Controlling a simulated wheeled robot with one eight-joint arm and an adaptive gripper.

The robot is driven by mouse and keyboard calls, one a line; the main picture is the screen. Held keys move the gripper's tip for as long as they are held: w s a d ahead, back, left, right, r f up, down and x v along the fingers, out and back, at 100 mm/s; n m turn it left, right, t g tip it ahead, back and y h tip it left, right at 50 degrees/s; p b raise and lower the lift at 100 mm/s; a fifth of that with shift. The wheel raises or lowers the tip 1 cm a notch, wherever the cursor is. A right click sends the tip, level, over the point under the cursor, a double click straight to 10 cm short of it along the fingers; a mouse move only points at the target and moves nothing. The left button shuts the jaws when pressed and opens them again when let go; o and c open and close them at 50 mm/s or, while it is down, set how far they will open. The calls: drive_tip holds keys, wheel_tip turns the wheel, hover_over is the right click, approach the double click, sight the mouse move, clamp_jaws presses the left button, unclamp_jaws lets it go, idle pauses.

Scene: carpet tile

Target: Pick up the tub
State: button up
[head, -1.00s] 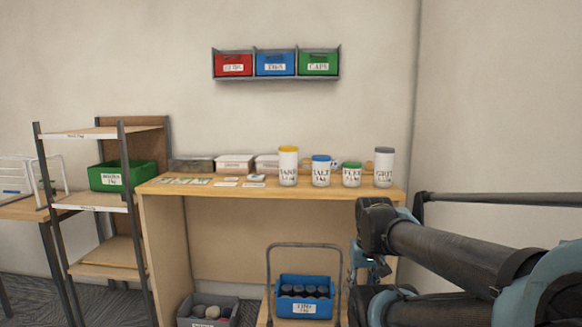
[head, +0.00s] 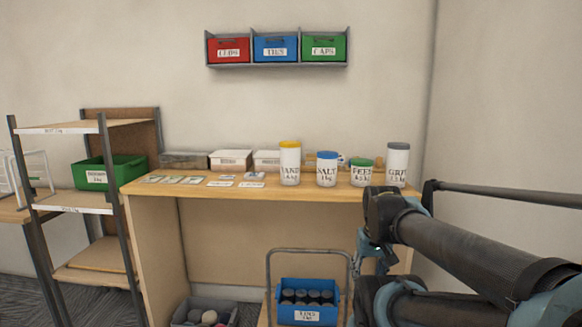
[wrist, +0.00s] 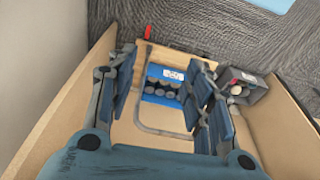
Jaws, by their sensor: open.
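Several lidded white tubs stand in a row on the right of the wooden bench top in the head view. They are a tall yellow-lidded tub (head: 290,164), a blue-lidded tub marked SALT (head: 327,170), a short green-lidded tub (head: 361,174) and a grey-lidded tub (head: 398,165). The frames do not show which one the task means. My gripper (wrist: 163,75) is open and empty in the wrist view, pointing down over the trolley. In the head view it is low at the right, below the tubs and apart from them.
A blue crate (head: 308,316) of dark cylinders sits on the trolley below the bench (head: 222,192). A grey bin (head: 184,318) is on the floor. A shelf rack with a green bin (head: 88,176) stands left. White boxes and cards lie left of the tubs.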

drive_tip(key=o, duration=0.7)
drive_tip(key=r, duration=0.1)
drive_tip(key=w+r, duration=0.1)
drive_tip(key=r, duration=0.1)
drive_tip(key=shift+w+a+r, duration=0.25)
drive_tip(key=shift+w+r, duration=0.1)
wheel_tip(320, 180, up, 37)
drive_tip(key=n+t+y, duration=0.2)
drive_tip(key=n+y, duration=0.1)
drive_tip(key=n, duration=0.4)
hover_over(292, 142)
drive_tip(key=s+d, duration=0.3)
drive_tip(key=s, duration=0.2)
drive_tip(key=shift+g, duration=0.3)
drive_tip(key=x, duration=1)
drive_tip(key=shift+w+a+f, duration=0.1)
drive_tip(key=shift+w+f, duration=0.2)
drive_tip(key=shift+w, duration=0.05)
drive_tip(key=shift+s+d+x, duration=0.15)
drive_tip(key=shift+x, duration=1.4)
drive_tip(key=shift+s+d+x, duration=0.1)
drive_tip(key=shift+s+x, duration=0.05)
drive_tip(key=shift+x, duration=1.4)
